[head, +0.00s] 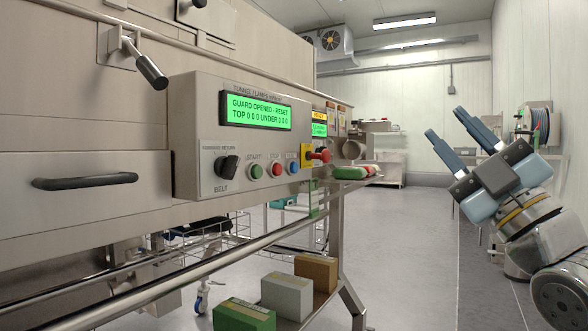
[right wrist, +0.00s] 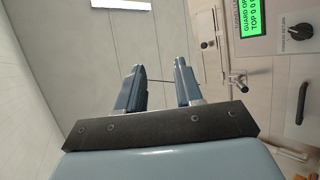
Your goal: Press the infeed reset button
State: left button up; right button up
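The blue reset button (head: 292,165) is on the grey control panel (head: 207,180) of the steel machine, at the right end of a row after the green start button (head: 256,171) and the red stop button (head: 275,169). My right gripper (head: 445,124) is at the right of the head view, well apart from the panel, open and empty. In the right wrist view its two fingers (right wrist: 159,70) stand apart. The display (right wrist: 253,19) shows at that view's upper right, but the blue button is out of it. My left gripper is not in view.
A black belt knob (head: 228,166) and a red emergency stop (head: 319,156) flank the buttons. A lever handle (head: 150,70) sticks out at upper left. A steel rail (head: 200,275) runs below the panel. Boxes (head: 288,295) stand lower down. The floor between panel and gripper is clear.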

aim_at(294, 167)
jog(key=i+l+u, duration=0.1)
jog(key=l+u, duration=0.15)
jog(key=u, duration=0.15)
jog(key=l+u, duration=0.25)
jog(key=u, duration=0.15)
jog(key=l+u, duration=0.3)
jog(key=u, duration=0.15)
jog(key=i, duration=0.05)
